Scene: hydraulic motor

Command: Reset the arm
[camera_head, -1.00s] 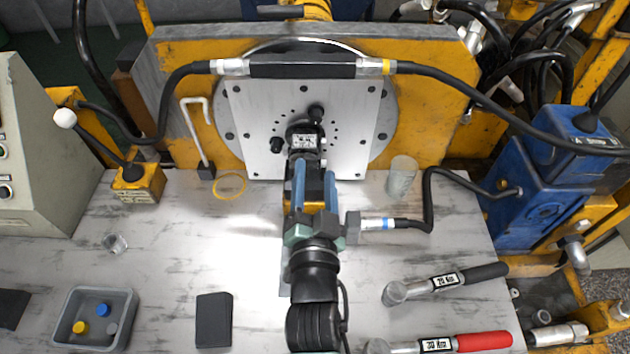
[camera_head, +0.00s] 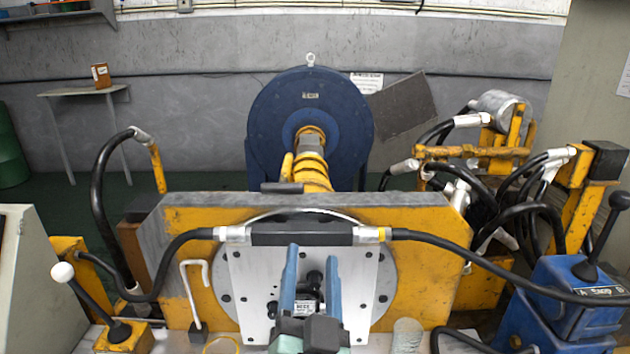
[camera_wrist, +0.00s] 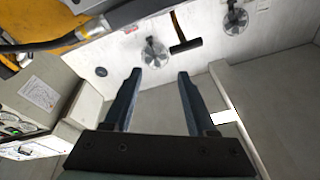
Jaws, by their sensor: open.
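My gripper (camera_head: 309,262) is in the lower middle of the head view, its two blue fingers pointing up in the picture and standing apart. It is open and empty. Behind it in the picture is a metal plate (camera_head: 248,292) with holes, on a yellow frame (camera_head: 188,240). A small black fitting with a label (camera_head: 305,308) shows between the fingers, at the plate. In the wrist view, both dark blue fingers of my gripper (camera_wrist: 159,75) are spread with nothing between them. Most of my arm is below the head view's lower edge.
A lever with a white knob (camera_head: 62,273) stands at left. A blue drum (camera_head: 310,125) is behind the frame. The wrist view shows a grey cabinet (camera_wrist: 45,95) at left.

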